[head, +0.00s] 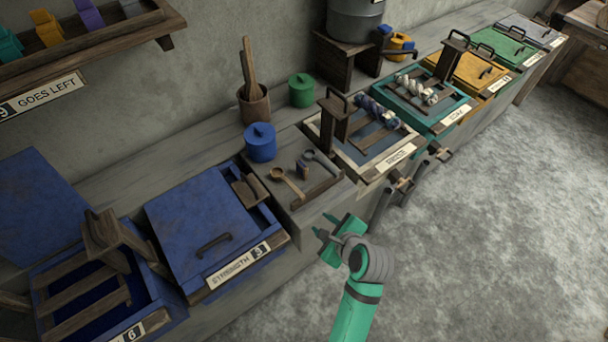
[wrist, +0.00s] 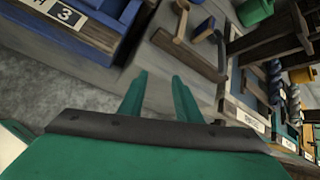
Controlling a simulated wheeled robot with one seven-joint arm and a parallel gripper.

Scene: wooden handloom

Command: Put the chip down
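My gripper (head: 330,232) is in front of the bench's front edge, near the small tools. In the wrist view its two green fingers (wrist: 158,80) stand apart with nothing visible between them. I see no chip held. A small brown and blue piece (head: 302,170) sits on the grey bench (head: 312,212) between a wooden scoop (head: 285,180) and a dark metal-headed tool (head: 322,160). It also shows in the wrist view (wrist: 204,30). I cannot tell whether it is the chip.
A blue box (head: 190,225) labelled 3 is left of the tools, and a blue lidded jar (head: 260,142) stands behind them. A pale-framed tray (head: 348,172) with a dark post is to the right. Dark handles (head: 400,186) jut from the bench front. The floor (head: 480,240) is clear.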

